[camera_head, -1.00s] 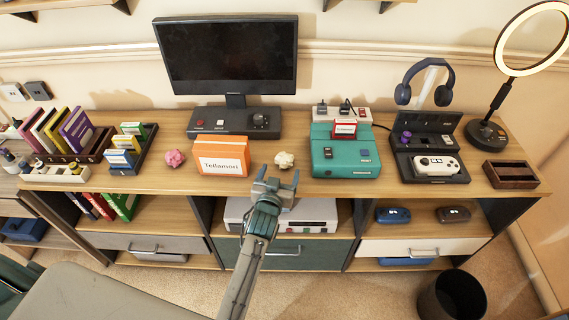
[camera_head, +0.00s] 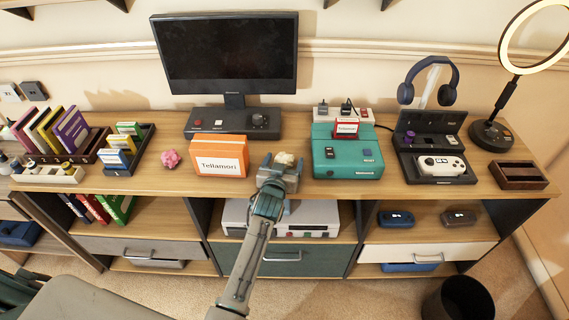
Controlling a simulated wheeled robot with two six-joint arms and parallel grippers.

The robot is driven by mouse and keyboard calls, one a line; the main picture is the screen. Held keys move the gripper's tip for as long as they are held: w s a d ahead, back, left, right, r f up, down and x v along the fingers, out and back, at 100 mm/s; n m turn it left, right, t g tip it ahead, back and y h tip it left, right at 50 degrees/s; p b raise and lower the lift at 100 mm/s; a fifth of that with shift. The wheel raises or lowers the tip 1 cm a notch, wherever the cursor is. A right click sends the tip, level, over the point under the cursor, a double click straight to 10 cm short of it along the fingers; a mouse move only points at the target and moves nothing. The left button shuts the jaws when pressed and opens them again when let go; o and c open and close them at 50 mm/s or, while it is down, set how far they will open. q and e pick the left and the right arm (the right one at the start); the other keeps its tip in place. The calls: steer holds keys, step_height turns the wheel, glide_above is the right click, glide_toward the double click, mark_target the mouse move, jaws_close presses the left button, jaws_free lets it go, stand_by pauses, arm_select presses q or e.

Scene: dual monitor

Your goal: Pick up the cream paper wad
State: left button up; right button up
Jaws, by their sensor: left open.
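The cream paper wad (camera_head: 286,158) lies on the wooden desk top, between the orange Tellamori box and the teal console. My left gripper (camera_head: 283,163) is at the wad, with its two fingers apart, one on each side of it in the picture. The lower part of the wad is hidden behind the gripper. I cannot tell whether the fingers touch it. My right gripper is not in view.
The orange box (camera_head: 219,155) stands close on the left and the teal console (camera_head: 346,152) close on the right. A pink paper wad (camera_head: 171,158) lies further left. A monitor (camera_head: 228,55) stands behind. The desk (camera_head: 400,193) has an open front edge.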

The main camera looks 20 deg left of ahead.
arm_select(q)
steer(key=shift+w, duration=0.1)
steer(key=c, duration=1.1)
steer(key=shift+r, duration=0.15)
